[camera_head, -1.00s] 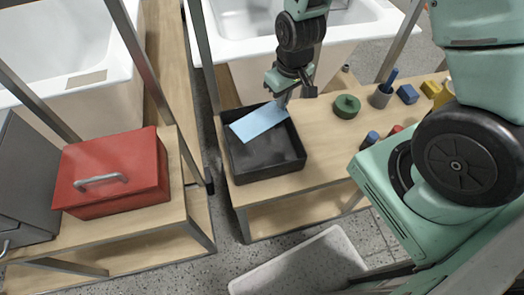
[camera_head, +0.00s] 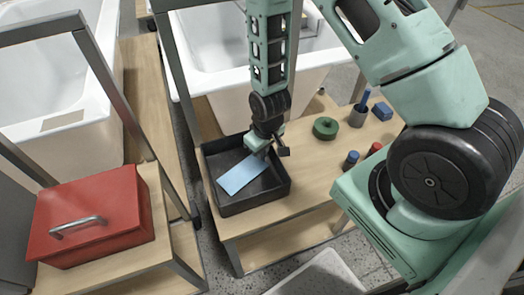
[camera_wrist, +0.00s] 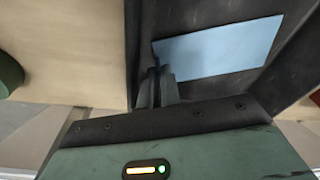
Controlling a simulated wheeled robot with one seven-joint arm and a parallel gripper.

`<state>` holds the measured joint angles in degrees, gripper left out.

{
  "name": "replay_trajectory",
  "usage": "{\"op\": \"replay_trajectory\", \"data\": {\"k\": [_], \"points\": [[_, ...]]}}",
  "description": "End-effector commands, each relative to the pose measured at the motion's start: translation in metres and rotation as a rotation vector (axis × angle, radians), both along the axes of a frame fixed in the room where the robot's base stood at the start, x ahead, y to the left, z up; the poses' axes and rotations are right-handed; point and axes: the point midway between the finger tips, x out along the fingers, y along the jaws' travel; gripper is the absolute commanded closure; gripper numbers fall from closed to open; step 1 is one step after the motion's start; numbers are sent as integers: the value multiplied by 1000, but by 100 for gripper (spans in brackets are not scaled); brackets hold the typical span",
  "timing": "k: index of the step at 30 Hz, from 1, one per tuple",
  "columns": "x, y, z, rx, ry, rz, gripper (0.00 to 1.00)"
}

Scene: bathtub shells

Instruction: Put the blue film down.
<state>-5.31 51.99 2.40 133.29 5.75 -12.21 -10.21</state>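The blue film (camera_head: 242,175) is a flat light-blue rectangle. It shows over the inside of the black tray (camera_head: 236,207), tilted in the picture; I cannot tell whether it touches the tray floor. My gripper (camera_head: 266,152) is at the film's upper right corner, above the tray's back right part. In the wrist view the two dark fingers (camera_wrist: 160,86) are close together at the near left corner of the film (camera_wrist: 220,48), and they appear shut on it. The tray wall (camera_wrist: 138,50) is just left of the fingers in that view.
Right of the tray on the wooden bench stand a green ring (camera_head: 325,127), a grey cup (camera_head: 358,115) with a blue handle, a blue block (camera_head: 382,111) and small pegs (camera_head: 350,160). A red box (camera_head: 90,215) is on the left bench. White bathtubs (camera_head: 215,60) stand behind.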

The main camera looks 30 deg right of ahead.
Motion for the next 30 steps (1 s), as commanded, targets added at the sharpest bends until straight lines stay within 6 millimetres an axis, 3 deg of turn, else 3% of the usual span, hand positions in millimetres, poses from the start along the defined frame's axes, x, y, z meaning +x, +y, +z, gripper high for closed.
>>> {"op": "replay_trajectory", "data": {"k": [8,9,19,23,30], "points": [[0,0,-4,0,0,1,100],[0,0,-3,0,0,1,87],[0,0,0,0,-1,1,86],[0,0,9,0,-3,1,86],[-4,-1,49,0,-6,2,86]]}}
